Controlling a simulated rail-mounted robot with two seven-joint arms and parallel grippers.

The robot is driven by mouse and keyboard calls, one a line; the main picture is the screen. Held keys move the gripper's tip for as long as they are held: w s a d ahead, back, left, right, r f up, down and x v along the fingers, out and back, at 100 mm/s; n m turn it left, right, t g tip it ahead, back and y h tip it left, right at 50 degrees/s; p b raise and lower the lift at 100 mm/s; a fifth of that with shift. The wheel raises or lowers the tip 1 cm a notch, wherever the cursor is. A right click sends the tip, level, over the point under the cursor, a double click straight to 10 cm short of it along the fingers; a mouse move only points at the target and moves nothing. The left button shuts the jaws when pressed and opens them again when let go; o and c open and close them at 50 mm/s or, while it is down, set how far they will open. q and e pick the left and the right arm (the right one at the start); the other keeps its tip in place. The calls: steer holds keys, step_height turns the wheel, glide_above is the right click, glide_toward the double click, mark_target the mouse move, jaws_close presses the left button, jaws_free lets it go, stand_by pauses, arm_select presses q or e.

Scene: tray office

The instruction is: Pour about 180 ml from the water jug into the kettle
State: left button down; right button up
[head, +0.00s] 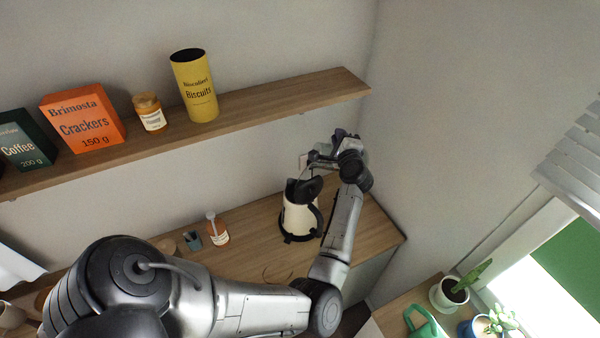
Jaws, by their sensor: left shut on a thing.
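The cream kettle (299,218) with a black base, handle and lid stands upright on the wooden counter, near its right end. Its black lid part (304,190) looks raised, but I cannot see inside the kettle. My left gripper (322,158) is above and just behind the kettle, close to the wall. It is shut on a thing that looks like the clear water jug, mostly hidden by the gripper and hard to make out. I cannot tell its tilt or whether water flows. My right gripper is not in view.
A wall shelf (270,97) above carries coffee, crackers, honey and a biscuits tin (195,88). At lower right are a potted plant (450,292) and a green watering can (424,325).

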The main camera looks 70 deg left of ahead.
arm_select(q)
steer(key=shift+w+d+f+m+b, duration=0.1)
steer(key=shift+w+f+m+b, duration=0.45)
steer(key=shift+f+b, duration=0.1)
steer(key=shift+w, duration=0.1)
steer(key=shift+w+f+m+b, duration=0.2)
steer(key=shift+f+m+b, duration=0.2)
steer(key=shift+m, duration=0.15)
steer(key=shift+w+d+f+m+b, duration=0.15)
steer(key=shift+w+f+m+b, duration=0.1)
steer(key=shift+w+m+b, duration=0.15)
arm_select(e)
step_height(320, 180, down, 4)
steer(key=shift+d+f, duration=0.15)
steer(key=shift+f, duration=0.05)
arm_select(q)
steer(key=shift+w, duration=0.1)
